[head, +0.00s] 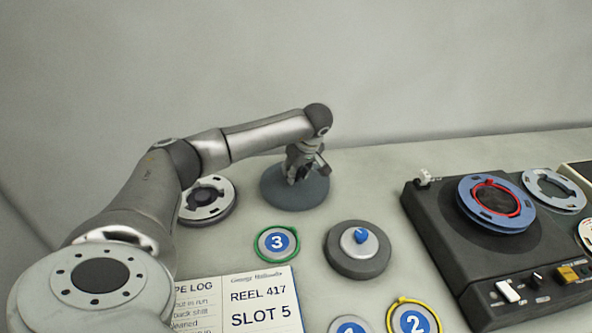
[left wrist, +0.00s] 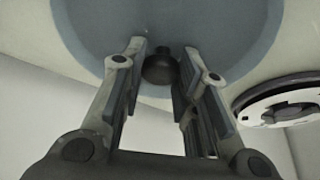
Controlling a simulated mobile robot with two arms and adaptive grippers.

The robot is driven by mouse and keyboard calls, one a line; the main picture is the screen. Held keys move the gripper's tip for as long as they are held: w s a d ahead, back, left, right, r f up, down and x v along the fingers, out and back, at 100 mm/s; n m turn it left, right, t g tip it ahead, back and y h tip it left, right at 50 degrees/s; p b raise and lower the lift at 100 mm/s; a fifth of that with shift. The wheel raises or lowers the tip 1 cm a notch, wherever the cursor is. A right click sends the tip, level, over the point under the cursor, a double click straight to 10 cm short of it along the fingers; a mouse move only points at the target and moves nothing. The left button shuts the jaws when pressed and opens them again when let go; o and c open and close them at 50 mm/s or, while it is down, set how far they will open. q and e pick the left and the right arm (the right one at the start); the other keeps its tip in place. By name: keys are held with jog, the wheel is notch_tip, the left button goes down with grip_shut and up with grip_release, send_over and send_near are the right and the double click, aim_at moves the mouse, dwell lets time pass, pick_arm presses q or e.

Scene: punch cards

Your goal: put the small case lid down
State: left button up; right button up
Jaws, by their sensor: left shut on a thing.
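The small case lid (head: 313,193) is a round blue-grey disc with a dark knob, at the back of the table in the head view. My left gripper (head: 300,176) points down over its middle and is shut on the knob. In the left wrist view the lid (left wrist: 85,25) fills the top, with the dark knob (left wrist: 160,68) between the two fingers. The lid looks roughly level at table height; I cannot tell whether its underside touches the table. My right gripper is not in view.
A white-and-grey reel (head: 207,200) lies close to the left of the lid. A tape machine (head: 470,250) stands right. Bare table lies right of the lid.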

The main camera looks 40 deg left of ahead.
pick_arm(q)
jog(key=o, duration=1.1)
jog(key=shift+f, duration=0.1)
jog(key=shift+c, duration=0.2)
jog(key=shift+r, duration=0.3)
jog(key=v, duration=1.2)
jog(key=shift+b, duration=0.45)
jog(key=shift+f, duration=0.2)
